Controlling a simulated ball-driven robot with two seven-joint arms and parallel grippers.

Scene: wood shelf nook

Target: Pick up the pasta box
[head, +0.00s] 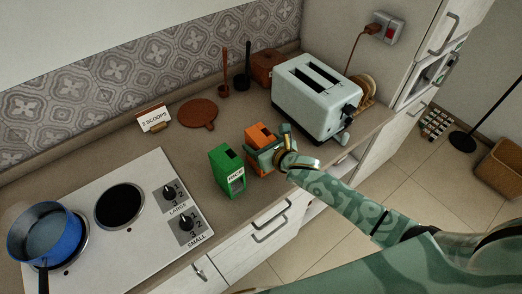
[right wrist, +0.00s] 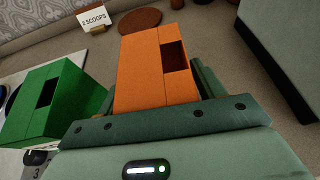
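An orange box (head: 260,132), taken to be the pasta box, stands upright on the counter. No label on it can be read. It also shows in the right wrist view (right wrist: 145,75), with a dark opening in its top. My right gripper (head: 264,155) has its fingers on either side of the orange box, low around it. In the right wrist view the fingers lie close along both sides; whether they press on it I cannot tell. A green box (head: 226,168) labelled RICE stands just left of it, also seen in the right wrist view (right wrist: 45,100). My left gripper is not in view.
A pale toaster (head: 312,90) stands to the right behind the gripper. A stove (head: 90,220) with a blue pot (head: 45,235) is at the left. The counter's front edge is close.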

